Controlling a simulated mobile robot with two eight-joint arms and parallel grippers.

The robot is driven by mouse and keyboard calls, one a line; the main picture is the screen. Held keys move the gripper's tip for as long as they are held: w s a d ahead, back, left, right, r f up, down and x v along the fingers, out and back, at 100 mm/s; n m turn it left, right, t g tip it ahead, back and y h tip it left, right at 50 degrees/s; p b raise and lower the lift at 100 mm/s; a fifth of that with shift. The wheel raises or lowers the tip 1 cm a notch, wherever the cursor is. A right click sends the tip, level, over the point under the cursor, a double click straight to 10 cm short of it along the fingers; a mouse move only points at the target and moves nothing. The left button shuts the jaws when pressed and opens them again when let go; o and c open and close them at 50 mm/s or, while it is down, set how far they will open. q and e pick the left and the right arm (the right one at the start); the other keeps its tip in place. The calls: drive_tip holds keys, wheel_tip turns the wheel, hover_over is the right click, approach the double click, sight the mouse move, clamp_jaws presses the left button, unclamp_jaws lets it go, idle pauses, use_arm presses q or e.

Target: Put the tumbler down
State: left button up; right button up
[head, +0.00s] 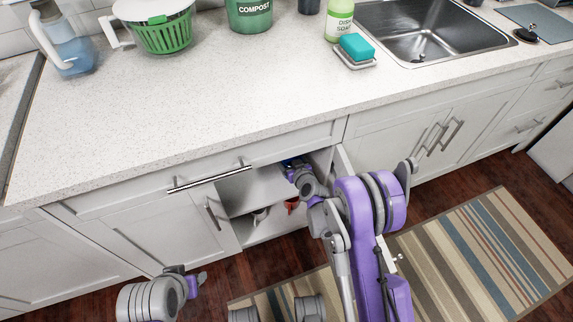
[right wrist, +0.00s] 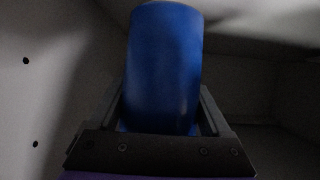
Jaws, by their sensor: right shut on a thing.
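A blue tumbler (right wrist: 163,60) fills the middle of the right wrist view, between the two dark fingers of my right gripper (right wrist: 164,105). My right gripper is shut on it inside the open cabinet (head: 236,190). In the head view only a small blue part shows at the cabinet opening, mostly hidden by the arm and the counter edge. Whether the tumbler's base touches the shelf cannot be seen. My left gripper (head: 196,281) is low at the bottom left of the head view, outside the cabinet and away from the tumbler; its fingers are too unclear to judge.
A red-orange item (head: 292,205) and a pale item (head: 260,215) sit low in the cabinet. The countertop (head: 215,110) overhangs the opening. A compost bin (head: 250,14), green basket (head: 166,35), soap bottle (head: 340,20), sponge (head: 356,47) and sink (head: 430,35) are above.

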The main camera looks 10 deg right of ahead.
sight(289, 164)
drive_tip(key=shift+f+b, duration=0.45)
drive_tip(key=shift+f, duration=1.35)
